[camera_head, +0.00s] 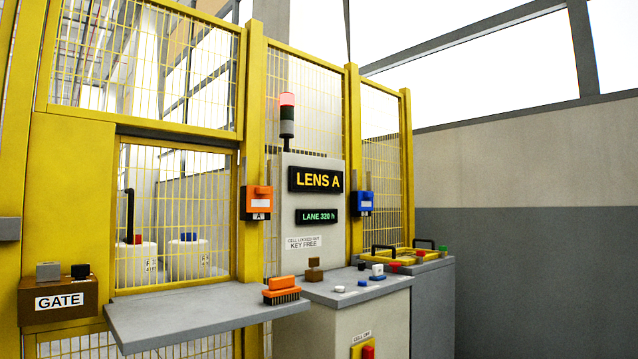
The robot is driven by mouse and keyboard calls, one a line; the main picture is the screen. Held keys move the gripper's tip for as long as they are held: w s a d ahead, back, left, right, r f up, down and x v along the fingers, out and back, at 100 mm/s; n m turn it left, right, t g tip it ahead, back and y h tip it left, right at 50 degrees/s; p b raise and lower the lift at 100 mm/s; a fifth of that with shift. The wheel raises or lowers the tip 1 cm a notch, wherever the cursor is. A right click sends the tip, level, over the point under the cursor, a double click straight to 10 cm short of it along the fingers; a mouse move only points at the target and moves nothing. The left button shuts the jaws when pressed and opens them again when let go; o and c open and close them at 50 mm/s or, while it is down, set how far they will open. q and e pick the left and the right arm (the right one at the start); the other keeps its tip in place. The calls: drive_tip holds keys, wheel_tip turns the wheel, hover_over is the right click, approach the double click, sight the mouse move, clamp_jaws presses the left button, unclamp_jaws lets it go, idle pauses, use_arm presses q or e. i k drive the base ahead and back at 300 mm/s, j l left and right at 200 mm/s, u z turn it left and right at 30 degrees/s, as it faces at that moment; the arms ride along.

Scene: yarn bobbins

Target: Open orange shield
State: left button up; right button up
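An orange box-like unit (257,199), which looks like the orange shield, is mounted on the yellow post left of the grey control panel. It has a paler lower face and a small label with the letter A beneath it. Its cover appears to be down, but it is too small to tell surely. A similar blue unit (362,203) hangs on the post to the right of the panel. Neither of my grippers is in view.
A grey shelf (190,312) juts out below the gate opening, with an orange brush (281,291) at its right end. A grey console top (350,290) holds several small parts. A brown GATE box (58,302) stands left. Yellow mesh fencing (185,208) closes off the cell.

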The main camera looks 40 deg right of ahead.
sight(259, 198)
drive_tip(key=k+l+z, duration=0.1)
drive_tip(key=l+z, duration=0.25)
drive_tip(key=l, duration=0.35)
drive_tip(key=l+z, duration=0.3)
drive_tip(key=l, duration=0.4)
